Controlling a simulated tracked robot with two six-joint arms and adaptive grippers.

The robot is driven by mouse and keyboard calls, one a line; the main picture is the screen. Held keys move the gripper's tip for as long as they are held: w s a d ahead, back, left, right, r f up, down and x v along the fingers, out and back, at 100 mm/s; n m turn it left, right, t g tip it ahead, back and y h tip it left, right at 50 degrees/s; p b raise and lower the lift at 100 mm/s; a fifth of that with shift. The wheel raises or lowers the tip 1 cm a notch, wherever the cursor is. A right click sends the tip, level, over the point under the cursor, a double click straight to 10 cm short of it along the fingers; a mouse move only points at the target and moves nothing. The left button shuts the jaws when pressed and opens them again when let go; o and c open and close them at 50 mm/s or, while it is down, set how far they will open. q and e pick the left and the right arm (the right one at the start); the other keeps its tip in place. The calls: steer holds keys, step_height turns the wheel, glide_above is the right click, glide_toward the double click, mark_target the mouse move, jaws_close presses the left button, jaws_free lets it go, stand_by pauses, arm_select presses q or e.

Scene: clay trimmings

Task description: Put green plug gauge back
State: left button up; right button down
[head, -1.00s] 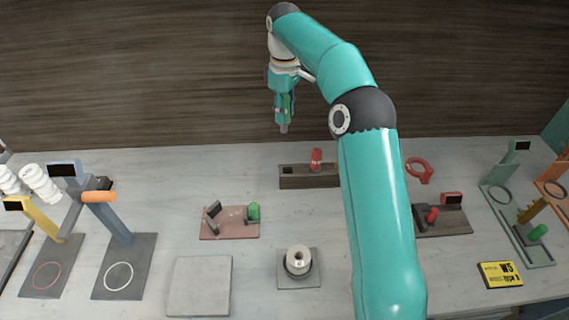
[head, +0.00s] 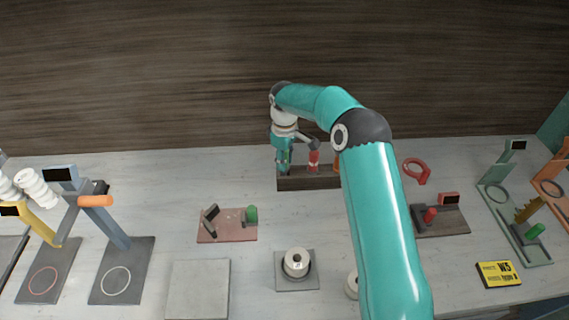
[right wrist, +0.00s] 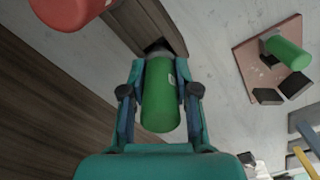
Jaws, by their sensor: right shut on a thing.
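The green plug gauge (right wrist: 160,104) is held between the two fingers of my right gripper (head: 283,169), seen close in the right wrist view. The gripper is low at the left end of a dark wooden block (head: 308,184). In the right wrist view, the block (right wrist: 146,22) shows a dark square socket just beyond the gauge's far end. I cannot tell whether the gauge's tip is inside the socket. A red gauge (head: 314,160) and an orange piece (head: 336,163) stand at the block to the right. My left gripper is not in view.
A pink fixture board (head: 228,226) with a green cylinder (head: 252,214) lies in front of the block. Gauge stands are at both sides. The table between block and pink board is clear.

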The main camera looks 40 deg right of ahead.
steer(key=shift+d+f, duration=0.1)
steer(key=shift+f, duration=0.4)
steer(key=shift+f, duration=0.3)
steer(key=c, duration=0.9)
jaws_free()
steer(key=shift+o, duration=0.2)
steer(key=shift+r, duration=0.5)
step_height(320, 180, up, 12)
steer(key=shift+f, duration=0.2)
